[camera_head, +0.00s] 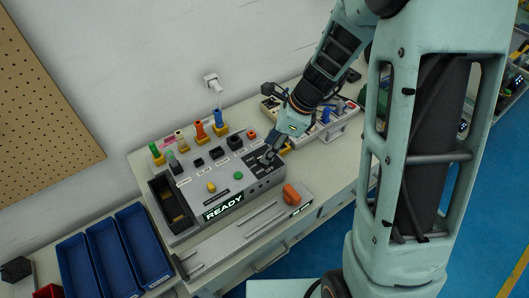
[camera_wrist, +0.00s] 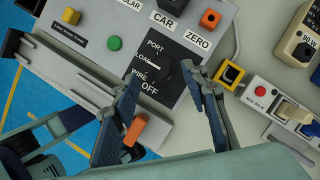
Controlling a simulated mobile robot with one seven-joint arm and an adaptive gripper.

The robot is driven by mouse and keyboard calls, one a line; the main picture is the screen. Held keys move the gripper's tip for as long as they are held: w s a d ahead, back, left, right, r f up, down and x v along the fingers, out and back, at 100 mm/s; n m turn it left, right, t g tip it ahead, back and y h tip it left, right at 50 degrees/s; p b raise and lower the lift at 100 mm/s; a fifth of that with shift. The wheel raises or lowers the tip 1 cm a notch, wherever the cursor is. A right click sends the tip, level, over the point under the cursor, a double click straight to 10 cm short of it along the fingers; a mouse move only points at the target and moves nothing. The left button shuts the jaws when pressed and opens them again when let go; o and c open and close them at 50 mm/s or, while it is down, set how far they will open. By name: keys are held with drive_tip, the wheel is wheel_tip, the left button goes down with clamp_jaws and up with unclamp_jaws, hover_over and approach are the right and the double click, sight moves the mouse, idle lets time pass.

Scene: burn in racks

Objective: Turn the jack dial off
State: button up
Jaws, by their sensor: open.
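The jack dial (camera_wrist: 161,69) is a black knob on a dark panel of the grey test box (camera_head: 216,188). In the wrist view the labels PORT, LOAD, WIRE and OFF stand around its left and lower side. My gripper (camera_wrist: 164,76) is open, with one finger to the left of the dial and one to the right. Neither finger clearly touches it. In the head view my gripper (camera_head: 269,156) is over the right end of the box and largely hides the dial.
The box has a green button (camera_wrist: 114,43), a yellow button (camera_wrist: 70,16), an orange socket (camera_wrist: 209,18) and a READY display (camera_head: 223,206). An orange handle (camera_head: 292,195) sits on a rail in front. Blue bins (camera_head: 143,245) stand at left. More devices (camera_head: 335,117) stand behind at right.

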drive_tip(key=shift+x, duration=1.9)
clamp_jaws()
